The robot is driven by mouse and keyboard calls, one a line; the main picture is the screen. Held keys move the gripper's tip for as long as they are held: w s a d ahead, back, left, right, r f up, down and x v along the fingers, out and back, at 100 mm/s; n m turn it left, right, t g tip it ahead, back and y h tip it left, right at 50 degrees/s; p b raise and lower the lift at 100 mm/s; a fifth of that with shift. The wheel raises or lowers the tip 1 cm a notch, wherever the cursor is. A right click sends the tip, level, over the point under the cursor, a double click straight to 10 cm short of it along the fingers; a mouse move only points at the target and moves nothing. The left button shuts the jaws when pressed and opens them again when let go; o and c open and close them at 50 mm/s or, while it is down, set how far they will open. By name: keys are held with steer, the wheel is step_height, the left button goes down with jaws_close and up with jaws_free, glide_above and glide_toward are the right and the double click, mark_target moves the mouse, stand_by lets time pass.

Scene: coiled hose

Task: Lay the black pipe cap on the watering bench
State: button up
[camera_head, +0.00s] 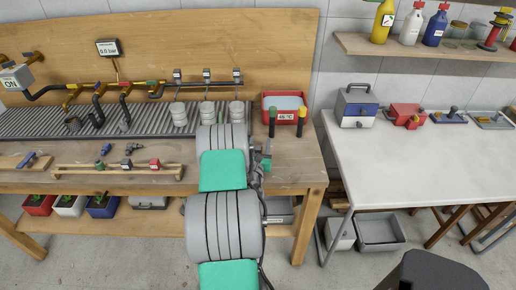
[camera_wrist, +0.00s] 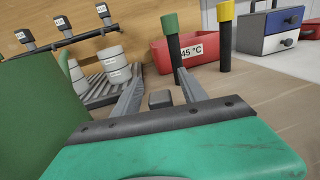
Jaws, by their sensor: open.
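My gripper (camera_wrist: 158,88) is open above the right part of the wooden watering bench (camera_wrist: 258,87). Its two grey fingers stand apart in the wrist view. A small dark grey, block-like piece (camera_wrist: 160,99) shows between the fingers, with a gap on each side. It looks like the black pipe cap on the bench top, but I cannot tell for sure. In the head view my gripper (camera_head: 266,150) is small beside my arm, which hides part of the bench (camera_head: 300,172). I cannot make out the cap there.
A red tub (camera_head: 284,103) labelled 45 °C stands behind my gripper, with a green-topped post (camera_head: 272,122) and a yellow-topped post (camera_head: 301,121) close in front. White pots (camera_head: 179,113) stand on a ribbed grey tray. A white table (camera_head: 415,165) is at right. The bench's right front is clear.

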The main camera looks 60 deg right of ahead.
steer(key=shift+w+d, duration=0.15)
steer(key=shift+d, duration=0.1)
jaws_close()
stand_by(0.3)
